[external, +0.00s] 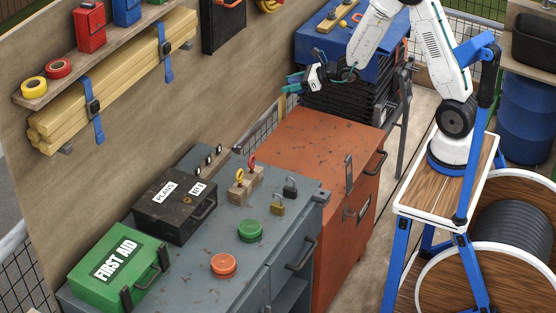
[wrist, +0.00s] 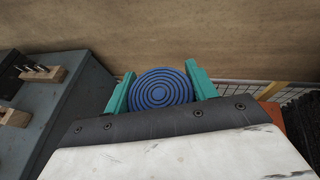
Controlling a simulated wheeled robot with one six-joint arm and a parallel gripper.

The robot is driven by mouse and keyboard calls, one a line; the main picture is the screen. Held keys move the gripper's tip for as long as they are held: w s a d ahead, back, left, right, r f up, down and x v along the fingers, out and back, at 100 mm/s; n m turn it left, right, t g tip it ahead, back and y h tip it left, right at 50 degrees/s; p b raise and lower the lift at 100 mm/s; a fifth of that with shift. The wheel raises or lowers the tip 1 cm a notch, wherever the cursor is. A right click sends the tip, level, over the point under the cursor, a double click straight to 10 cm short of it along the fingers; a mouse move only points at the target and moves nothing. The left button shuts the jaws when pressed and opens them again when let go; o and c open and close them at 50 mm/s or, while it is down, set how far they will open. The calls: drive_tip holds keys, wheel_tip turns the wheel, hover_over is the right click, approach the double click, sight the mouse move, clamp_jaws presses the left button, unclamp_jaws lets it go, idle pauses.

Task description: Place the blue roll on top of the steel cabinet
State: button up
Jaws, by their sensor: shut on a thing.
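The blue roll (wrist: 160,90) shows ringed and face-on in the wrist view, held between the teal fingers of my gripper (wrist: 160,76). In the external view my gripper (external: 293,85) is up in the air near the back wall, above the far end of the rust-orange cabinet; the roll is hard to make out there. The steel cabinet (external: 198,283) is grey-blue and stands at the lower middle, nearer the camera than my gripper. Its top also shows at the left of the wrist view (wrist: 75,103).
On the steel cabinet are a green roll (external: 250,231), an orange roll (external: 223,264), padlocks (external: 284,198), a black box (external: 176,208) and a green first aid box (external: 119,269). The orange cabinet (external: 318,146) adjoins it. A wall shelf (external: 110,51) juts out at upper left.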

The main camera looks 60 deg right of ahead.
drive_tip(key=s+d+f, duration=0.2)
drive_tip(key=s+f, duration=0.2)
drive_tip(key=f, duration=0.9)
drive_tip(key=n+g+y, duration=0.1)
drive_tip(key=n+y, duration=0.2)
hover_over(312, 165)
wheel_tip(312, 165, down, 6)
drive_tip(key=shift+g+y, duration=0.3)
drive_tip(key=shift+f, duration=4.75)
drive_tip(key=shift+f, duration=0.1)
drive_tip(key=o, duration=1)
drive_tip(key=shift+f, duration=0.1)
